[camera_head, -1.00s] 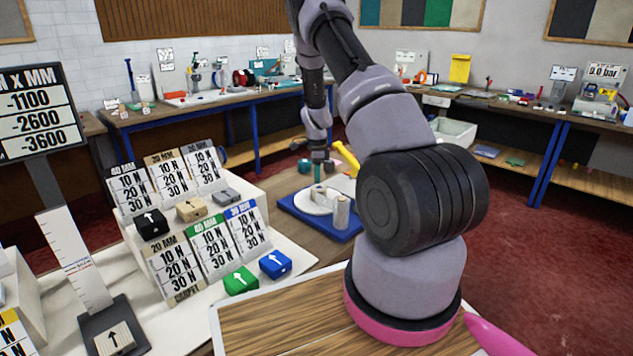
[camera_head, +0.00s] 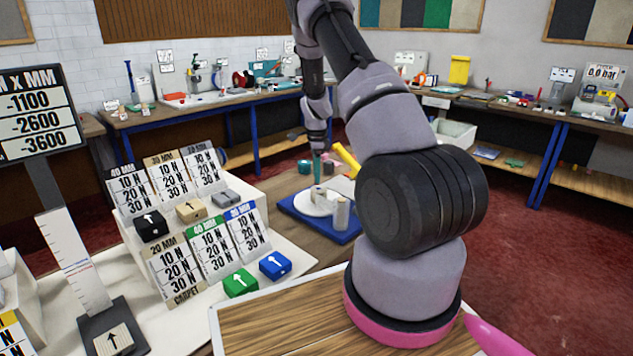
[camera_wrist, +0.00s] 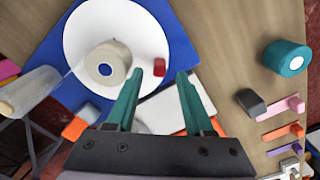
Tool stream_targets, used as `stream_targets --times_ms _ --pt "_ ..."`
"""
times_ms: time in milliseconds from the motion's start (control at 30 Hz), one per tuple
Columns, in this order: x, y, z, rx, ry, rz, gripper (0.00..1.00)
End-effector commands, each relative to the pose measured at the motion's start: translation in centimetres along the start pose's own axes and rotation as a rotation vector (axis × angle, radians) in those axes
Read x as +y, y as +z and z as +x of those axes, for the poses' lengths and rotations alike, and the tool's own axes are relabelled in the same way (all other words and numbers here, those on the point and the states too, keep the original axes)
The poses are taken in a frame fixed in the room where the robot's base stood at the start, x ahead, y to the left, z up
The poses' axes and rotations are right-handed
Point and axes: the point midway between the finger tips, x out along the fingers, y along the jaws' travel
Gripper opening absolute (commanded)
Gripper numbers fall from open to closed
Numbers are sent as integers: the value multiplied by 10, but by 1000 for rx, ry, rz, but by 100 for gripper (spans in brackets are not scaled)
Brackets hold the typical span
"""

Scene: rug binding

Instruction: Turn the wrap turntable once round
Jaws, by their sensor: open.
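The wrap turntable is a round white disc (camera_wrist: 85,27) on a blue base (camera_wrist: 50,55) in the wrist view. In the head view the disc (camera_head: 308,205) and blue base (camera_head: 300,218) lie on the table beyond my arm. A beige roll (camera_wrist: 107,65) stands on the disc. A small red knob (camera_wrist: 160,66) sits at the disc's right part, just ahead of my fingertips. My gripper (camera_wrist: 171,75) is open, with teal fingers either side of the space below the knob; I cannot tell whether they touch it.
A pale film roll (camera_wrist: 28,92) stands at the left of the base. A teal roll (camera_wrist: 286,57) and several coloured pieces lie to the right on the table. A yellow object (camera_head: 346,158) is behind the turntable. Bare wood (camera_wrist: 225,45) lies between turntable and teal roll.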

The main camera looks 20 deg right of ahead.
Motion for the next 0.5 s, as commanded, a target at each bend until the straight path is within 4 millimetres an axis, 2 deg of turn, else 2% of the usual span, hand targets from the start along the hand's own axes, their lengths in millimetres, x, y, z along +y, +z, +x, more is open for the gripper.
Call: stream_targets --times_ms 33,200,333,500 --pt "-1 1 -13 -1 -4 -1 52" --pt "-1 1 -46 -1 -3 0 52" --pt "-1 0 -62 -1 -3 1 52" --pt "0 0 -71 0 0 0 52"
